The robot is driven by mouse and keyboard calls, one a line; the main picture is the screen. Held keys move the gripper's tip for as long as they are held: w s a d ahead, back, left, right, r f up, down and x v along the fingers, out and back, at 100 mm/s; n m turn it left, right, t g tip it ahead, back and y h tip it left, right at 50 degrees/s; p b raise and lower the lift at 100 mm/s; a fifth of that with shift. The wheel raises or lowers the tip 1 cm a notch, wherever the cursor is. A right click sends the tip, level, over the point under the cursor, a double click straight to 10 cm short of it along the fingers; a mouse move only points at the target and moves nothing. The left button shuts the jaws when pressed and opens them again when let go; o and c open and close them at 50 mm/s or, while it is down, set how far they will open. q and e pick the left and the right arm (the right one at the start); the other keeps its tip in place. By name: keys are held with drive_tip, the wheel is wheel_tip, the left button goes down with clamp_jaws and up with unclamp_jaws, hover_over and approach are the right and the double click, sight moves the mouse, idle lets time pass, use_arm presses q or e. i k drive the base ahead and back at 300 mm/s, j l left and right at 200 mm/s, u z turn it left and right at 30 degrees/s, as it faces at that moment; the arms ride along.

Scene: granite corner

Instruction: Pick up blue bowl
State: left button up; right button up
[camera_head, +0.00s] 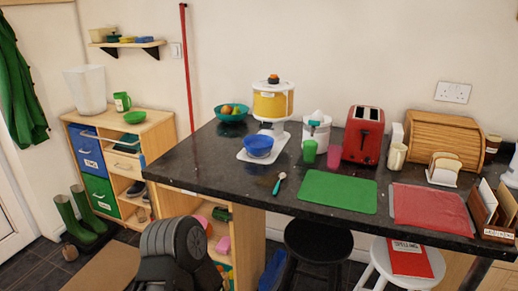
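The blue bowl (259,146) sits upright on the white base (246,157) of a yellow-and-white appliance (272,101). This stands toward the left part of the dark granite counter (200,162). The bowl appears empty, though its inside shows only partly. Neither of my grippers can be made out in the head view, and nothing touches the bowl. A dark ribbed part at the lower left looks like part of my own body.
A teal fruit bowl (232,114) stands behind left of the bowl. A white juicer (317,128), green cup (309,151), pink cup (334,156) and red toaster (363,134) stand to the right. A spoon (279,183) and green mat (338,191) lie in front. The counter left of the bowl is clear.

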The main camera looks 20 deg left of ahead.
sight(257, 145)
drive_tip(key=i+j+z, duration=0.15)
drive_tip(key=j+z, duration=0.15)
drive_tip(key=j, duration=0.5)
drive_tip(key=i+j+z, duration=0.1)
drive_tip(key=j+z, duration=0.25)
drive_tip(key=j, duration=0.45)
